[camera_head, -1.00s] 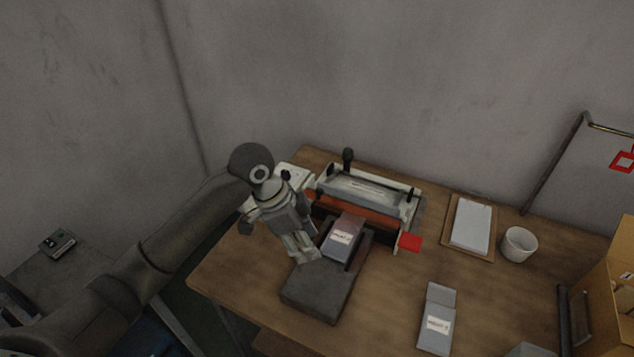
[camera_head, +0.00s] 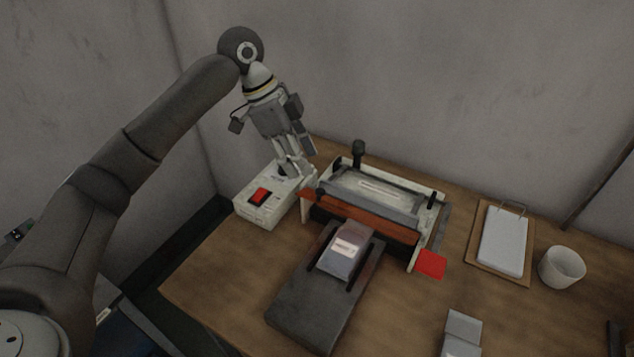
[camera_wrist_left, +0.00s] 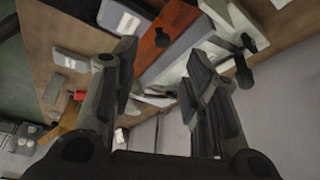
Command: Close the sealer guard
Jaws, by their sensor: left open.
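The sealer (camera_head: 375,205) stands on the wooden table, with a pale frame, an orange-brown front bar (camera_head: 362,217) and a raised black knob (camera_head: 358,148) at its back left. Its flat guard panel (camera_head: 373,188) appears tilted at the top; I cannot tell its exact angle. My left gripper (camera_head: 298,165) is open and empty, above and left of the sealer, over the white control box (camera_head: 265,207) with a red switch. In the left wrist view the open fingers (camera_wrist_left: 165,75) frame part of the sealer, with the orange bar (camera_wrist_left: 160,38) beyond them. My right gripper is not in view.
A grey packet with a label (camera_head: 345,250) lies on a dark board (camera_head: 310,300) in front of the sealer. A red patch (camera_head: 430,264), a clipboard (camera_head: 474,260) and a white cup (camera_head: 562,267) are to the right. Another grey packet (camera_head: 462,332) lies at the front.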

